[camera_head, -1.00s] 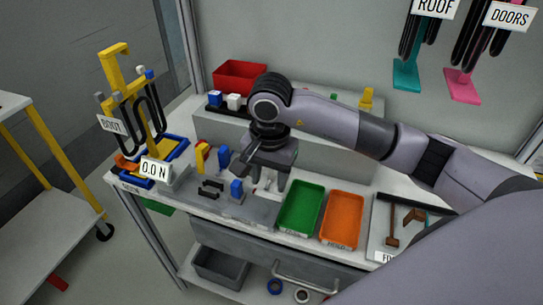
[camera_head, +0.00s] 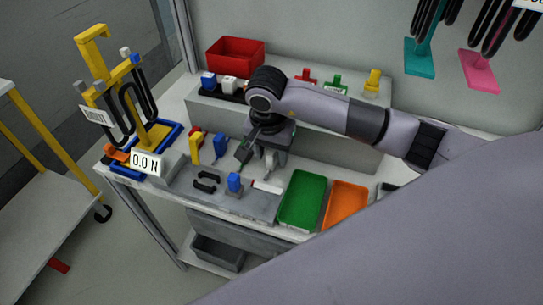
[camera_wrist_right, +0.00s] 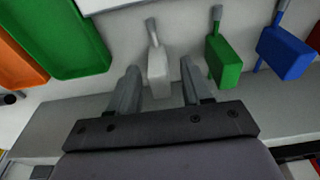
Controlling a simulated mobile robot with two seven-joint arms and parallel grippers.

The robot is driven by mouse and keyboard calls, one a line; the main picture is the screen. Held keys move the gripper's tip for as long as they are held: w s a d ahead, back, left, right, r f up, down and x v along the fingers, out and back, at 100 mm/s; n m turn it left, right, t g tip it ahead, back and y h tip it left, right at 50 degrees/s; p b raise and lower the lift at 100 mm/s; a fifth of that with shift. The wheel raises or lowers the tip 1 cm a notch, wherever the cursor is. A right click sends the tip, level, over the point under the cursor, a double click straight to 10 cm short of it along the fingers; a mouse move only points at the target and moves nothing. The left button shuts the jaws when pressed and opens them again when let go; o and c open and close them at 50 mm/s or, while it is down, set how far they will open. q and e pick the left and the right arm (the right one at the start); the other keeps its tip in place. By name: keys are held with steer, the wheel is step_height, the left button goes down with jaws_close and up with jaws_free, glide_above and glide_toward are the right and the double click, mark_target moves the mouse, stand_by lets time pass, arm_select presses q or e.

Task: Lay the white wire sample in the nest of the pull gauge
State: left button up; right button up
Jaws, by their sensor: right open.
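The white wire sample (camera_wrist_right: 157,66), a white block with a grey stem, stands between the fingers of my right gripper (camera_wrist_right: 158,78) in the right wrist view. The fingers are open, with a gap on each side of the block. In the head view my right gripper (camera_head: 260,158) is low over the bench, left of the green tray, and largely covers the sample. The pull gauge appears to be the grey unit with the "0.0 N" display (camera_head: 145,162) at the bench's left; I cannot make out its nest clearly. My left gripper is not in view.
A green sample (camera_wrist_right: 225,60) and a blue sample (camera_wrist_right: 286,52) stand beside the white one. The green tray (camera_head: 303,198) and orange tray (camera_head: 345,203) lie right of the gripper. A yellow harness stand (camera_head: 92,34) rises behind the display. A raised shelf (camera_head: 320,125) runs behind.

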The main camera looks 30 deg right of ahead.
steer(key=shift+w+d+f, duration=0.1)
steer(key=shift+f, duration=0.5)
jaws_close()
step_height(320, 180, up, 20)
stand_by(0.6)
